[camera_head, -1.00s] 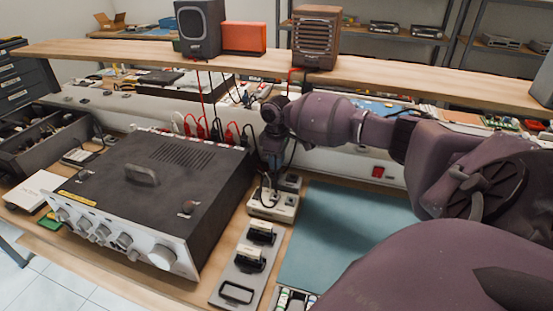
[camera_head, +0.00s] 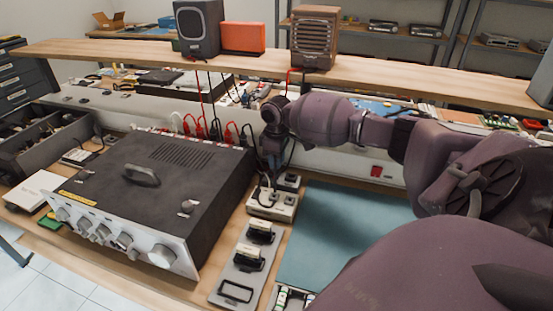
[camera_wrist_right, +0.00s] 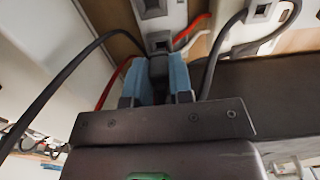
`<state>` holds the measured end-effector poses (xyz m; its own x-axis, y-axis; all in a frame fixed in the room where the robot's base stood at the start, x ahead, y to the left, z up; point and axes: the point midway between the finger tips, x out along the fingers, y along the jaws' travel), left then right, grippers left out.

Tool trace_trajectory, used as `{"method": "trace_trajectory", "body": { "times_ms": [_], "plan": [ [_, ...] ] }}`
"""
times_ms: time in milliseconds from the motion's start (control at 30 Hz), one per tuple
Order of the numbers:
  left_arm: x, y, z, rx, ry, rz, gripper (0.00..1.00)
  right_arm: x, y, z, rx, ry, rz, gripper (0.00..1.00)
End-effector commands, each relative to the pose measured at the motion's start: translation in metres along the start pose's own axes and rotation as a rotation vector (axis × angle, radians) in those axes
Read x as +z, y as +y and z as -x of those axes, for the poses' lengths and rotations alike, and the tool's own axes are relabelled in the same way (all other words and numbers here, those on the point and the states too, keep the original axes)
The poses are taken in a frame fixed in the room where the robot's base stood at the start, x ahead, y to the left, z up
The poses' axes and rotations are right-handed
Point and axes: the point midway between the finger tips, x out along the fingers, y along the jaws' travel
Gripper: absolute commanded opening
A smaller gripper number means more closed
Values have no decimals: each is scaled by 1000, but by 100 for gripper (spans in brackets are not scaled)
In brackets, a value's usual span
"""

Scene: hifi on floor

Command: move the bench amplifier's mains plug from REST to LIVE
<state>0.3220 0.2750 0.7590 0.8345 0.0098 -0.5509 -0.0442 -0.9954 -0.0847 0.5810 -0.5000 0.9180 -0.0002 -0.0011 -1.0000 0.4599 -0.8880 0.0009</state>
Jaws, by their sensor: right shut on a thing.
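The bench amplifier (camera_head: 170,185) is a wide dark box with a silver knobbed front, at the left of the head view. My right gripper (camera_head: 268,180) points down over a cream socket block (camera_head: 274,207) to the right of the amplifier. In the right wrist view its blue-padded fingers (camera_wrist_right: 159,80) are shut on a dark plug (camera_wrist_right: 158,67). The plug is at or just above a pale socket strip (camera_wrist_right: 158,20); I cannot tell whether its pins are in. The REST and LIVE markings are not readable. My left gripper is not in view.
Red and black leads (camera_head: 212,130) stand behind the amplifier. A grey panel with black-handled parts (camera_head: 243,268) lies in front of the socket block. A blue mat (camera_head: 335,235) is clear to the right. A wooden shelf (camera_head: 150,55) crosses behind the arm. Black cables (camera_wrist_right: 75,75) pass beside the fingers.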

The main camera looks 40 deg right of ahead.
Motion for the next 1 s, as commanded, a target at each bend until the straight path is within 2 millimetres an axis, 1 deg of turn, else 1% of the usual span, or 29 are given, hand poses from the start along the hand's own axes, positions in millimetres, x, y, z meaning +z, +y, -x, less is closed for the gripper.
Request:
{"method": "trace_trajectory", "body": {
  "times_ms": [1000],
  "plan": [
    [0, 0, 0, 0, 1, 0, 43, 0, 0, -8, -1, 0, 0, 0]
  ]
}}
